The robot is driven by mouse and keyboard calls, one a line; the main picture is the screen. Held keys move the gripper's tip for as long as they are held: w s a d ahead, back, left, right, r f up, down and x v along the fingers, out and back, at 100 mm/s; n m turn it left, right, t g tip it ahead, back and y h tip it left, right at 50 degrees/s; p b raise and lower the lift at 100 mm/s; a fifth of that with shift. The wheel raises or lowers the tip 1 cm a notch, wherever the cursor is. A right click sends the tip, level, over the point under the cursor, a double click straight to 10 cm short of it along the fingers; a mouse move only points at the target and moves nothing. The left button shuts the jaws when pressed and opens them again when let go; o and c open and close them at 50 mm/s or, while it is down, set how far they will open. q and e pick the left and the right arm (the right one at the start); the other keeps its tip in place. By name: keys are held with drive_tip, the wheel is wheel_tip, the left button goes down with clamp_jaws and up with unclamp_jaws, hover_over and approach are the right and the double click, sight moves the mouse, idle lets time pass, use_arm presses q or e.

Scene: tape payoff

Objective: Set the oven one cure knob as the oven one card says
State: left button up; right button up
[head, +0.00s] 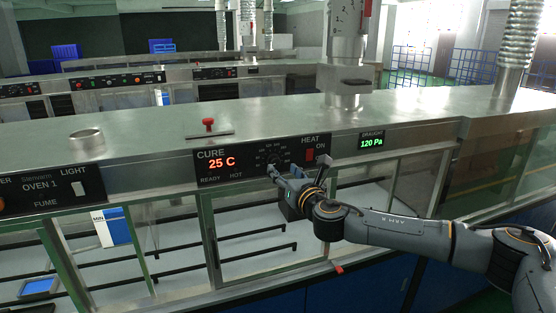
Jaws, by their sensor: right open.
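The oven one cure panel (208,174) is a black plate on the front of the steel oven, with a red readout (222,162) showing "25 C". The cure knob with its dial marks (273,157) is at the right part of this panel, partly hidden by my right gripper. My right gripper (272,171) is open, its fingertips at or just in front of the knob's lower edge; I cannot tell whether they touch it. The knob's exact setting is too small to read. The oven one card cannot be made out for certain. My left gripper is not in view.
A red HEAT switch (310,155) marked ON sits right of the knob. A green draught readout (372,143) shows "120 Pa". A red-knobbed handle (208,124) stands on the oven top above the panel. A white and blue card (112,227) shows behind the glass at left.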

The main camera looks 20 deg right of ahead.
sight(277, 163)
drive_tip(key=shift+w+a+p, duration=0.15)
drive_tip(key=shift+w+p, duration=0.15)
drive_tip(key=shift+w, duration=0.85)
drive_tip(key=shift+w+a+p, duration=0.1)
drive_tip(key=shift+w+p, duration=0.15)
drive_tip(key=shift+w, duration=0.9)
clamp_jaws()
